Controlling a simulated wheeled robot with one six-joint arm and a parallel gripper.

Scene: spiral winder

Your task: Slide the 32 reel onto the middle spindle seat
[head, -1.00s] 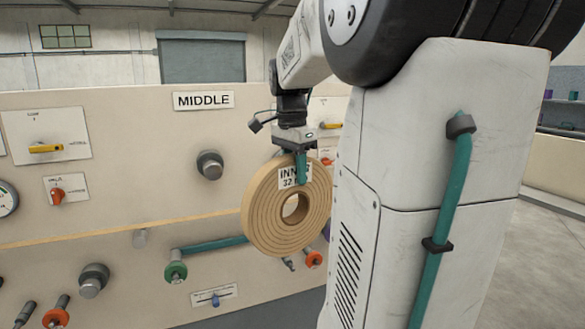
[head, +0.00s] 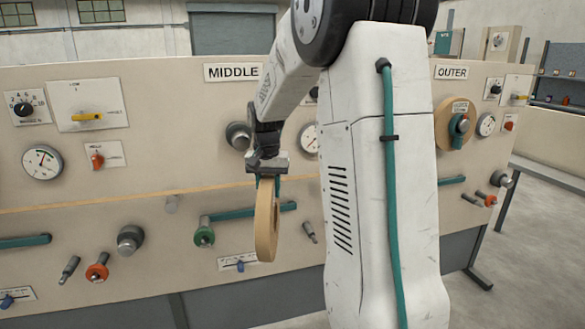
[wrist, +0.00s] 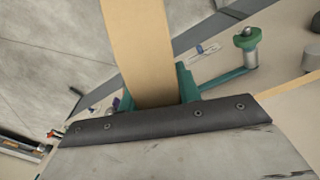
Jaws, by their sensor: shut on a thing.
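My gripper (head: 266,178) points down and is shut on the rim of the tan 32 reel (head: 265,228). The reel hangs upright below it, nearly edge-on in the head view, in front of the panel and apart from it. In the wrist view the reel (wrist: 139,45) shows as a broad tan band between the teal fingers (wrist: 155,92). The grey middle spindle seat (head: 237,136) sticks out of the panel below the MIDDLE sign (head: 234,72). The reel's label is hidden now.
A green-ended crank with a teal arm (head: 204,235) sticks out just left of and behind the reel. A grey knob (head: 130,239) and a red-collared handle (head: 97,271) stand farther left. Another tan reel (head: 444,120) is under the OUTER sign (head: 452,72). Open floor lies right.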

